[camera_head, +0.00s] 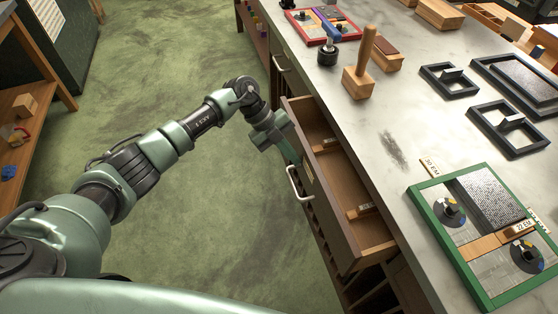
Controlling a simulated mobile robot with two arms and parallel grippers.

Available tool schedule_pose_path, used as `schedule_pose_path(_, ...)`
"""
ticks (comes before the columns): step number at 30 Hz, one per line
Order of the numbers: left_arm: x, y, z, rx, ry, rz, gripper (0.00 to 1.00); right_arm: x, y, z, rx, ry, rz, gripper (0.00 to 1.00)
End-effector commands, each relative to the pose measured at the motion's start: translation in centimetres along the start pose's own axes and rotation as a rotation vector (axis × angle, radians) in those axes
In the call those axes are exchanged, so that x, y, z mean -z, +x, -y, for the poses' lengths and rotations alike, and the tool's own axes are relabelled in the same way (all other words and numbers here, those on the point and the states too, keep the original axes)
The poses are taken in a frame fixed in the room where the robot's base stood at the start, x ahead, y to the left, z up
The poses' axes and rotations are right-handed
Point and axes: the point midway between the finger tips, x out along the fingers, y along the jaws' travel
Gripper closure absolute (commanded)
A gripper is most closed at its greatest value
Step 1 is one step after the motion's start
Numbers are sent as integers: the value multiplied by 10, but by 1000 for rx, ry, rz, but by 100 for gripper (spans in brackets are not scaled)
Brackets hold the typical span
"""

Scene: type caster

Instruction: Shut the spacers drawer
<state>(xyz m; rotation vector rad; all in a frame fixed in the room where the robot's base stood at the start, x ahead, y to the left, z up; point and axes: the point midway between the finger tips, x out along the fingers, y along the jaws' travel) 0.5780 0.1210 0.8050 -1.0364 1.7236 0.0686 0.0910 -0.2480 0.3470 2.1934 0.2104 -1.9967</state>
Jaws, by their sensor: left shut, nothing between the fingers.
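A wooden drawer (352,248) stands pulled out from under the counter. Small labelled wooden pieces (362,211) lie inside it, and much of its floor is bare. A pale handle (293,185) is on its front. No label naming it as the spacers drawer is readable. My left gripper (294,156) is shut and empty at the upper part of the drawer front, a little beyond the handle. I cannot tell whether it touches the front. My right gripper is not in view.
The stone counter (390,115) holds a green-framed tray (420,222), dark metal frames (450,80), a wooden mallet-like tool (358,82) and a red tray (349,38). Wooden shelves (45,100) stand at the left. The green floor (200,230) between is clear.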

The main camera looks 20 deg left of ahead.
Motion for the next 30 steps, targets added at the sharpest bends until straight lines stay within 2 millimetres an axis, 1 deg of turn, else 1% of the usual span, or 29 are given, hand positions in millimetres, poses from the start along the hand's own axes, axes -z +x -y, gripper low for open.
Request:
schedule_pose_path(1,-2,8,9,2,3,0,100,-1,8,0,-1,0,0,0)
schedule_pose_path(6,-1,24,37,1,3,0,100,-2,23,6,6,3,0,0)
schedule_pose_path(10,-1,32,54,1,2,1,100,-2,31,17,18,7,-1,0)
schedule_pose_path(13,-1,36,62,0,1,1,100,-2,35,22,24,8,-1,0)
schedule_pose_path(19,0,39,71,-1,0,1,100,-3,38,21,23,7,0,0)
schedule_pose_path(30,0,39,72,0,0,0,100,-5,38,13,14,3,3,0)
